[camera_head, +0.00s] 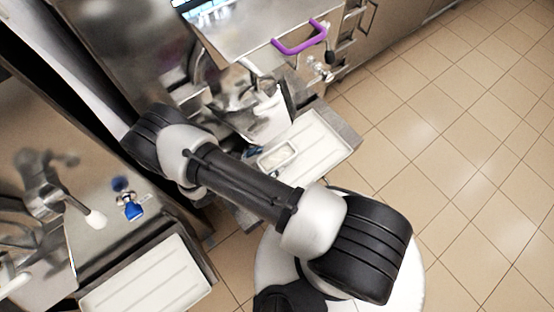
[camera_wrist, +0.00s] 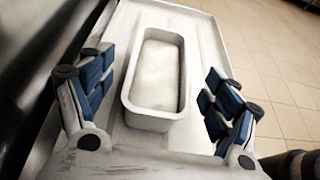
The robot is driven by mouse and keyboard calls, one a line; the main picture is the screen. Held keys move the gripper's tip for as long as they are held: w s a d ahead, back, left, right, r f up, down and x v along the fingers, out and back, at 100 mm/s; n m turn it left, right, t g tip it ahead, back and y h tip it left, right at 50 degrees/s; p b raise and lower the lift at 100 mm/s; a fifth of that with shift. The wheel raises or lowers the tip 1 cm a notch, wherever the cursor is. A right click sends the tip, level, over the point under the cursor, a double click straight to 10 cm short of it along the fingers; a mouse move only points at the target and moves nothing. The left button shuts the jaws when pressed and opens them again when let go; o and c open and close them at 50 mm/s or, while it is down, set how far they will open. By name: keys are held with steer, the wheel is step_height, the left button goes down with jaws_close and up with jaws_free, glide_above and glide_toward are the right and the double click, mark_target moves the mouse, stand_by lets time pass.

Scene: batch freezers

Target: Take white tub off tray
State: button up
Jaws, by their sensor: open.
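The white tub (camera_wrist: 154,110) is a rectangular open container with rounded corners and pale contents or a pale floor. It sits upright on the white tray (camera_wrist: 209,45). In the wrist view my gripper (camera_wrist: 158,88) is open, with one blue-padded finger on each side of the tub and a visible gap to it on both sides. In the head view the tub (camera_head: 277,155) lies on the tray (camera_head: 325,146), partly hidden behind my arm. My gripper is not clearly visible there.
A steel machine with a purple handle (camera_head: 300,38) stands behind the tray. At the left are a faucet (camera_head: 45,190), a blue-handled valve (camera_head: 130,207) and a second white tray (camera_head: 148,285). Tiled floor (camera_head: 470,150) at the right is clear.

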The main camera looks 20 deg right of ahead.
mark_target(277, 162)
steer(key=x, duration=0.4)
steer(key=shift+d+f+b, duration=0.15)
steer(key=shift+d+b, duration=0.05)
steer(key=shift+b, duration=0.15)
steer(key=shift+c, duration=0.2)
steer(key=c, duration=1.2)
